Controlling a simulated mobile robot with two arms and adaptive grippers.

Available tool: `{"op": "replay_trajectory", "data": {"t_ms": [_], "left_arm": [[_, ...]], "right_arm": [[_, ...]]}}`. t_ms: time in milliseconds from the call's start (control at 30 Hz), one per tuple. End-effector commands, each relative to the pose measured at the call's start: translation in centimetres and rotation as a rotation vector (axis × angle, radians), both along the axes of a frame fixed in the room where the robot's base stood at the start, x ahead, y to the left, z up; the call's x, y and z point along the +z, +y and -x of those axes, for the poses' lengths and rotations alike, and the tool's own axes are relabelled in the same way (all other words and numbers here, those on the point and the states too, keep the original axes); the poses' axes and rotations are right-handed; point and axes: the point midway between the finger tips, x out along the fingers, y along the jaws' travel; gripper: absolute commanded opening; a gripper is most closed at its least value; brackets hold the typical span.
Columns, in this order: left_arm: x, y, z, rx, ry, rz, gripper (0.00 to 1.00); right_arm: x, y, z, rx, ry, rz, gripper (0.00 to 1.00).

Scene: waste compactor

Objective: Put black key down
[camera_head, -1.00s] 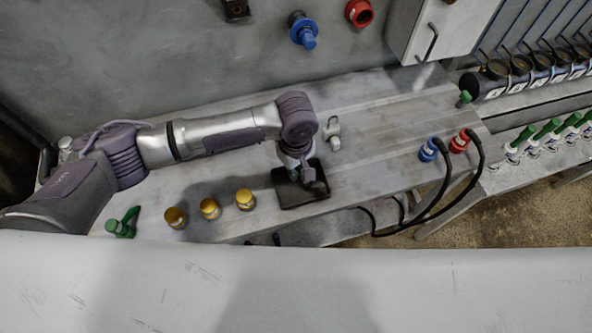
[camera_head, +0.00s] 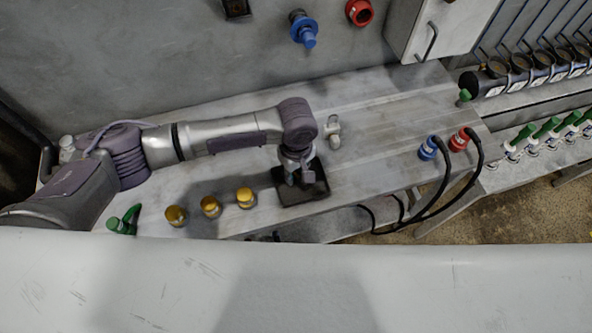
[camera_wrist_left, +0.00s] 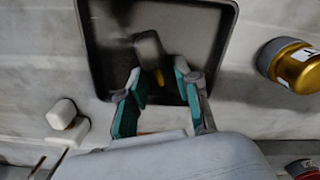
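The black key (camera_wrist_left: 149,50), a dark blocky piece with a small yellow spot, shows in the left wrist view at the black tray (camera_wrist_left: 94,50), just beyond my left fingertips. It looks apart from both fingers; whether it rests fully on the tray floor I cannot tell. My left gripper (camera_wrist_left: 158,72) is open, its teal-padded fingers spread with a gap between them. In the head view my left gripper (camera_head: 299,178) is low over the black tray (camera_head: 290,198), and the key is hard to make out there. My right gripper is in neither view.
Several yellow-topped cylinders, one nearest the tray (camera_head: 245,198), stand left of it. A green piece (camera_head: 124,221) is at the far left. A small grey fitting (camera_head: 333,133) stands behind the tray. Blue (camera_head: 428,149) and red (camera_head: 460,141) cabled plugs stand right, with clear bench between.

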Motion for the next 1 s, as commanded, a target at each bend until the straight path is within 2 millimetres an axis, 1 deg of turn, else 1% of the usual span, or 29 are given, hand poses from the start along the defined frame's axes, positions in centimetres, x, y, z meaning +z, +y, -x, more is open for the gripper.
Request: {"op": "replay_trajectory", "data": {"t_ms": [67,167,400,500,600,700,800,1000], "left_arm": [[0.6,0.0,-0.1,-0.001,-0.003,0.002,0.32],[2.0,-0.1,-0.1,-0.001,-0.003,0.003,0.32],[7.2,-0.1,-0.1,-0.001,-0.003,0.003,0.32],[9.1,-0.1,-0.1,-0.001,-0.003,0.002,0.32],[10.6,-0.1,-0.1,0.0,-0.003,0.002,0.32],[11.5,0.0,-0.1,-0.001,-0.001,0.001,0.32],[12.0,0.0,-0.1,0.0,0.0,0.001,0.32],[12.1,0.0,-0.1,0.0,0.0,0.0,0.32]], "right_arm": [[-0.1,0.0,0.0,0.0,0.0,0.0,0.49],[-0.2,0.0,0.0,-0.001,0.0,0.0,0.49],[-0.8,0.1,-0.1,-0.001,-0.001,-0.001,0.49],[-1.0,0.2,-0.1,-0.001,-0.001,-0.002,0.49],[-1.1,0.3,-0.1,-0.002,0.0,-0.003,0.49],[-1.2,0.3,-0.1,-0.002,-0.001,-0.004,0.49],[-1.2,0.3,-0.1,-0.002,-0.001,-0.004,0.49],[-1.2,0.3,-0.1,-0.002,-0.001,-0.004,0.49]]}}
